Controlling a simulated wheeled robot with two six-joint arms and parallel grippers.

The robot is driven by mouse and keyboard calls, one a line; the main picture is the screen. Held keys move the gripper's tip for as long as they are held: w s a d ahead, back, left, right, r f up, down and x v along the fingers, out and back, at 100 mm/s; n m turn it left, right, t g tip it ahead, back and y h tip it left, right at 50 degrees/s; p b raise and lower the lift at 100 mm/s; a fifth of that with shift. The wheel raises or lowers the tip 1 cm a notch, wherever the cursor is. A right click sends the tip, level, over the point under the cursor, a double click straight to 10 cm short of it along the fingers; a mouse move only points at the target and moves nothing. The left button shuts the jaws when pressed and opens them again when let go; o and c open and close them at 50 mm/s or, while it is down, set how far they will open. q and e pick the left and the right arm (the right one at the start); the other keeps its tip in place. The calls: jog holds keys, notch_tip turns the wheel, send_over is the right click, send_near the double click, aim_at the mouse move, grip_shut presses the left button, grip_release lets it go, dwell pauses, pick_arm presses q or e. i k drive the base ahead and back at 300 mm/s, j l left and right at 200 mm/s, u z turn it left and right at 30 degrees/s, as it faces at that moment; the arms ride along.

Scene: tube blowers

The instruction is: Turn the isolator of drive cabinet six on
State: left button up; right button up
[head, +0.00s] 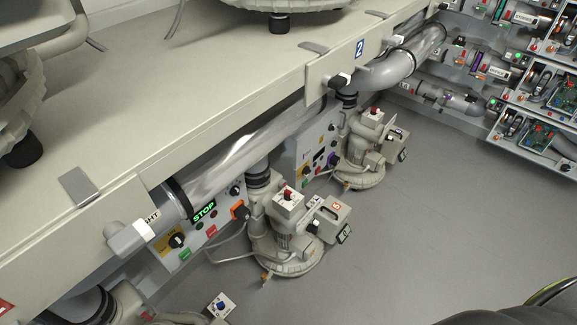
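I cannot make out a number six on any cabinet. A grey drive panel (222,226) under the bench at left centre has a lit green STOP display (204,211) and a black rotary knob (177,241) on a yellow plate. A second panel (312,150) farther back also has a small knob on yellow (305,172). A blower (290,235) stands in front of the first panel, with a red knob (288,193) on its top box. Another blower (362,160) farther back has a similar red knob (375,112). Neither gripper is in view.
The long beige bench (200,100) and a clear tube (240,145) run over the panels. A blue 2 label (360,48) is on the bench edge. Racks with circuit boards (545,85) stand at upper right. The grey floor (430,220) at centre right is clear.

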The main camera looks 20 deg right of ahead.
aim_at(307, 171)
jog(key=i+l+u, duration=0.15)
jog(key=l, duration=0.4)
jog(key=i+l+u, duration=0.15)
jog(key=l, duration=0.4)
jog(key=i+l+u, duration=0.15)
jog(key=l, duration=0.45)
jog(key=i+l+u, duration=0.15)
jog(key=l, duration=0.4)
jog(key=k, duration=0.05)
